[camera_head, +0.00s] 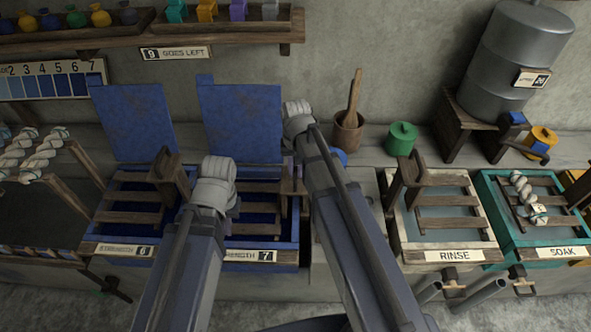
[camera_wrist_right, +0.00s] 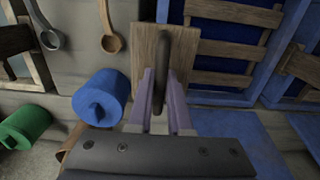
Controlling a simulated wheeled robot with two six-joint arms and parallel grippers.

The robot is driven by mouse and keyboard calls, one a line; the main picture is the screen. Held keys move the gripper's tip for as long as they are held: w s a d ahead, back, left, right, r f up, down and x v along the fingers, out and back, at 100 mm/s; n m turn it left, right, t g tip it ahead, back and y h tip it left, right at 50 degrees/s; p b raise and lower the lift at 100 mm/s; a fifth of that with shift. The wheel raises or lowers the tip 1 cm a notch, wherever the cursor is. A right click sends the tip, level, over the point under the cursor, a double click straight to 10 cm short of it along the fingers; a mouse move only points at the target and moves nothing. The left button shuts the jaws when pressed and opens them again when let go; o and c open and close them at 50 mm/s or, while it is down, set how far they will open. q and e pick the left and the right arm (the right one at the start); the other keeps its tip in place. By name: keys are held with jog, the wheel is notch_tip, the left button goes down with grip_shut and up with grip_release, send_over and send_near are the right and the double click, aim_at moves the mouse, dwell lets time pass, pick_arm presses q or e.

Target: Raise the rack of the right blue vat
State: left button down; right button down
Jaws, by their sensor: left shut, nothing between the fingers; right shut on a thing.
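The right blue vat (camera_head: 290,256), labelled 7, stands open with its blue lid (camera_head: 240,120) upright behind it. Its wooden slatted rack (camera_head: 252,229) lies inside the vat, partly hidden by my left arm; slats also show in the right wrist view (camera_wrist_right: 232,48). A wooden end board (camera_wrist_right: 190,60) with a dark handle (camera_wrist_right: 161,85) stands at the rack's side.
The left blue vat (camera_head: 90,245), labelled 6, stands close beside it. A blue round-lidded pot (camera_wrist_right: 100,97), a green pot (camera_head: 401,139) and a mortar (camera_head: 347,133) stand to the right. Rinse (camera_head: 455,256) and soak (camera_head: 563,252) vats are farther right. A shelf (camera_head: 220,40) hangs above.

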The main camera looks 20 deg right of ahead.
notch_tip(320, 180, up, 6)
jog(key=p, duration=0.5)
jog(key=shift+f, duration=0.15)
jog(key=shift+w+f, duration=0.1)
grip_release()
dwell(0.3)
notch_tip(320, 180, up, 7)
jog(key=p, duration=0.7)
